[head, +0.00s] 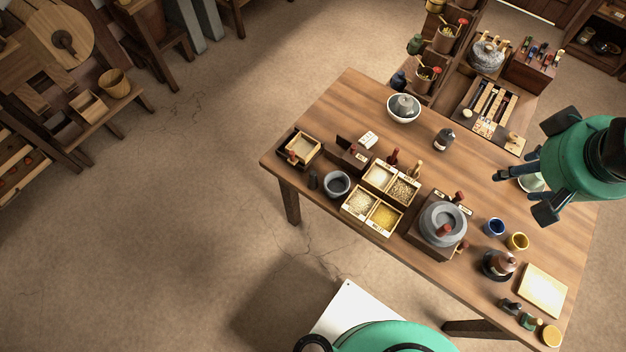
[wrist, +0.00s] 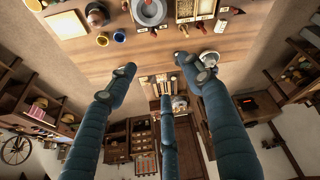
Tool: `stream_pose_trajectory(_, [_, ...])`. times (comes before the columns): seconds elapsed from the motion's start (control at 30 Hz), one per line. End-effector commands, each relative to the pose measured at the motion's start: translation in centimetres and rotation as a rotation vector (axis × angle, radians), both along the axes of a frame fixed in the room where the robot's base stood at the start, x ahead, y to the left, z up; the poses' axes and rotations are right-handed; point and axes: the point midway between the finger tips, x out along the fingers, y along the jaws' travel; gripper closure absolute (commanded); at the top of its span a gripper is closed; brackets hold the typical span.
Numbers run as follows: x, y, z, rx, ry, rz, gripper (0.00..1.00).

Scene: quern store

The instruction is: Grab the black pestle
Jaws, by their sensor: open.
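A small dark upright cylinder (head: 313,178), which looks like the black pestle, stands on the wooden table (head: 300,113) near its left end. It is just left of a grey stone mortar (head: 336,184). I cannot make it out in the wrist view. My gripper (head: 520,193) is open and empty over the right part of the table, far from the dark cylinder. In the wrist view its spread fingers (wrist: 155,66) hold nothing, with the table beyond them.
Blue (head: 494,227) and yellow (head: 517,241) cups are near my gripper. A wooden tray (head: 301,149) lies behind the dark cylinder.

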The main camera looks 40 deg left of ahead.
Motion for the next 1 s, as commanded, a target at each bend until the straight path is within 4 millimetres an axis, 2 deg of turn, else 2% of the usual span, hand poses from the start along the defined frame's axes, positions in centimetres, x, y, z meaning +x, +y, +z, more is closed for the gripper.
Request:
stream_pose_trajectory(0.03, [0.9, 1.4, -0.7, -0.019, 0.015, 0.068, 0.49])
stream_pose_trajectory(0.2, [3.6, 6.0, -2.9, -0.083, 0.041, 0.304, 0.49])
stream_pose_trajectory(0.5, [6.6, 15.2, -8.3, -0.188, 0.078, 0.725, 0.49])
stream_pose_trajectory(0.77, [7.1, 23.7, -14.6, -0.27, 0.103, 1.094, 0.49])
stream_pose_trajectory(1.0, [5.5, 31.4, -21.5, -0.338, 0.119, 1.437, 0.49])
